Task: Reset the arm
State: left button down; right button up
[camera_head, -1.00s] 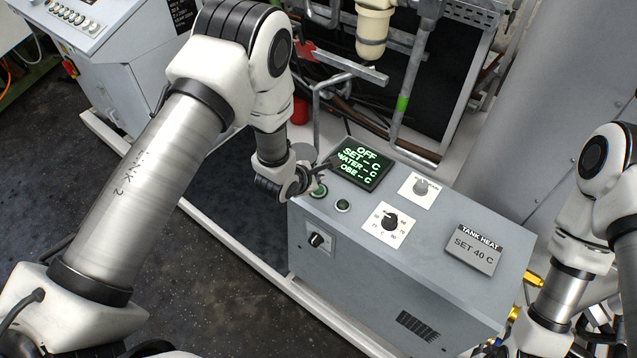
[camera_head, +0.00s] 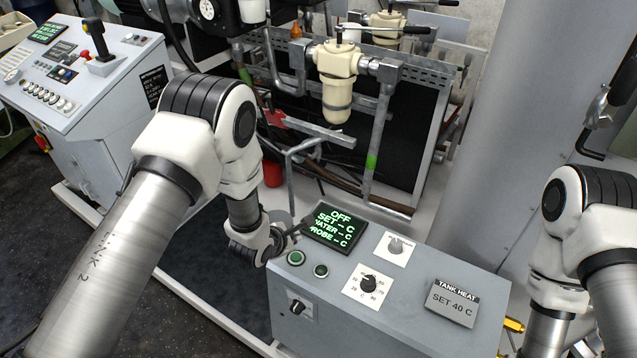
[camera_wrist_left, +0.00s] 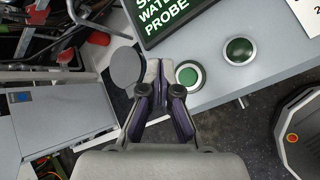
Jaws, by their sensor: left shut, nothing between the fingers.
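The grey control box (camera_head: 410,305) stands at lower centre in the head view. Its top carries a display (camera_head: 335,226) with green text beginning "OFF", two green buttons (camera_head: 296,257) (camera_head: 321,271), dials and a "TANK HEAT, SET 40 C" plate (camera_head: 453,303). My left gripper (camera_head: 297,230) is shut and empty near the box's left end, beside the display and close to the nearer button. In the left wrist view its fingers (camera_wrist_left: 162,90) are together, with the green button (camera_wrist_left: 189,75) just right of them. My right arm shows at the right edge; its gripper is out of view.
A filter housing on pipework (camera_head: 337,80) stands behind the box. A console with a joystick (camera_head: 85,85) is at upper left, and a large grey tank (camera_head: 525,110) at right. Dark floor (camera_head: 215,275) lies open left of the box.

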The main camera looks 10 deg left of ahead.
pick_arm(q)
jog(key=s+f+m+b, duration=0.1)
jog(key=s+f, duration=0.1)
jog(key=s+a+f+m+g+b, duration=0.1)
jog(key=s+f+m, duration=0.1)
jog(key=s+a+f+m+g+b, duration=0.1)
jog(key=s+f, duration=0.1)
jog(key=shift+s+a+f+y, duration=0.1)
jog(key=shift+s+f+y, duration=0.25)
jog(key=shift+f+y, duration=0.05)
jog(key=s+a+f+m+g+b, duration=0.1)
jog(key=s+f+m+g+b, duration=0.1)
jog(key=s+m, duration=0.4)
jog(key=s+a+f+m+g+y+b, duration=0.1)
jog(key=s+f+m, duration=0.4)
jog(key=s, duration=0.7)
jog(key=s+a+f+m+g+b, duration=0.3)
jog(key=s+f+m+g, duration=0.1)
jog(key=s+m, duration=0.4)
jog(key=shift+s+f+m+b, duration=0.15)
jog(key=shift+s+m+b, duration=0.25)
jog(key=shift+s, duration=0.6)
jog(key=shift+a, duration=0.1)
